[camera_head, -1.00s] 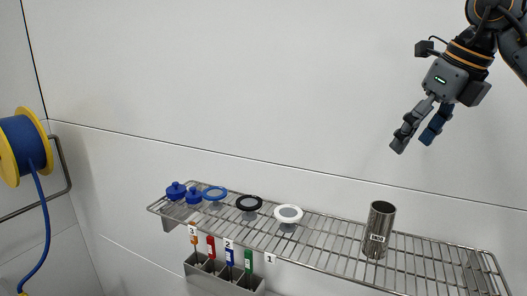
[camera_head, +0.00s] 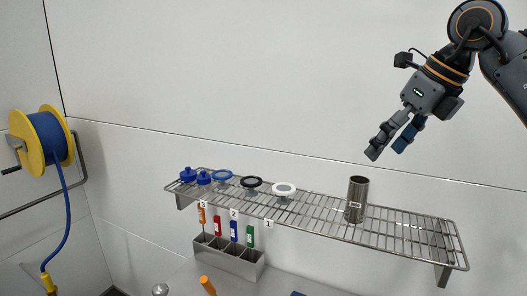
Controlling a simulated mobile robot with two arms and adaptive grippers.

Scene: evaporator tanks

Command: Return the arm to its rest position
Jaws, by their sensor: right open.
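My right gripper (camera_head: 388,146) is in the upper right of the head view. Its two dark fingers point down and to the left with a gap between them, and nothing is held. It hangs in front of the white wall, above the right part of the wire shelf and apart from everything on it. The right arm comes in from the upper right edge, bent at a round dark joint. My left gripper does not show.
A wire shelf (camera_head: 400,237) holds a steel cylinder (camera_head: 356,200), a white ring (camera_head: 284,189), a black ring (camera_head: 251,186), a blue ring (camera_head: 222,176) and blue caps (camera_head: 188,174). A metal holder (camera_head: 228,256) with coloured-handled tools hangs below. A blue hose reel (camera_head: 46,139) is at left.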

